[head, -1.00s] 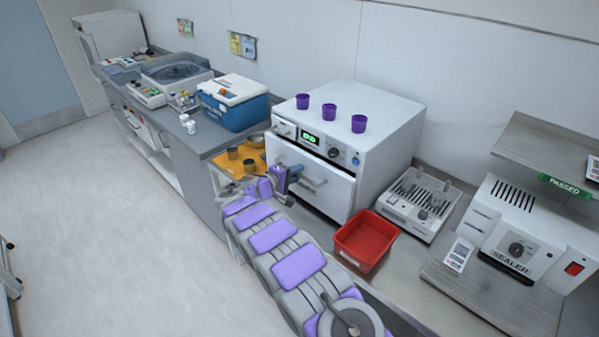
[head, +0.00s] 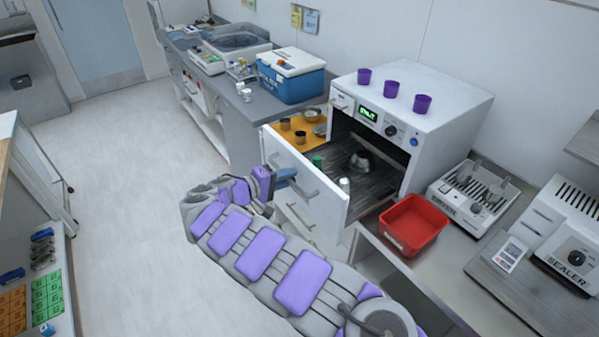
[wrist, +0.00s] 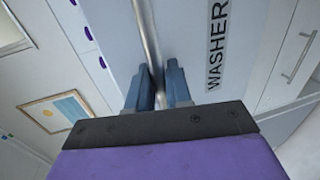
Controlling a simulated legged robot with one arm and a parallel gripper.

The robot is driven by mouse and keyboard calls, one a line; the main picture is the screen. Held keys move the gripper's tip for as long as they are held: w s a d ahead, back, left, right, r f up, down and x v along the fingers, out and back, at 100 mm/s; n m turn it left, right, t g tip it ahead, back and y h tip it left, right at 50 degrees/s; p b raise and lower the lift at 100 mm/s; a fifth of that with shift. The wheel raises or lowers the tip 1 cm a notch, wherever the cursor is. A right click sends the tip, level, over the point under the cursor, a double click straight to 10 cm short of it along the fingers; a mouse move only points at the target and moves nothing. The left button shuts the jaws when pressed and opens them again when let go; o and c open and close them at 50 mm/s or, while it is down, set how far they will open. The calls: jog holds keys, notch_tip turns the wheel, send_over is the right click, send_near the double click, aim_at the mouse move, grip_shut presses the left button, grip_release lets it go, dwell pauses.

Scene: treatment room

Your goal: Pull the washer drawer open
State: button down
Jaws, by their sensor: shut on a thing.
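The white washer (head: 462,108) stands on the counter with a lit green display. Its drawer (head: 308,195) is pulled well out; a dark rack inside holds a dark round vessel (head: 360,160), a green item (head: 317,161) and a pale item (head: 344,185). My gripper (head: 290,177) is at the drawer's front. In the wrist view, its blue fingers (wrist: 158,88) are shut around the metal bar handle (wrist: 147,35), beside the WASHER label (wrist: 217,45). Part of the handle is hidden between the fingers.
Several purple cups (head: 391,89) stand on top of the washer. A red bin (head: 412,225) sits on the counter right of the drawer. An orange mat (head: 293,137) with dark cups lies behind the drawer front. The floor (head: 120,185) at left is clear.

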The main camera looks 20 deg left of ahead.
jog(key=shift+s+a+f, duration=0.15)
jog(key=shift+s+a, duration=0.2)
jog(key=shift+s, duration=0.15)
jog(key=shift+s+a+f, duration=0.15)
jog(key=shift+s+a, duration=0.15)
jog(key=shift+s, duration=0.2)
jog(key=c, duration=1.2)
grip_release()
jog(key=shift+w, duration=0.1)
jog(key=shift+c, duration=0.2)
jog(key=shift+r, duration=0.1)
jog(key=p+v, duration=0.2)
jog(key=v, duration=1.5)
jog(key=shift+a+p, duration=0.2)
jog(key=shift+p, duration=0.1)
jog(key=shift+r, duration=0.1)
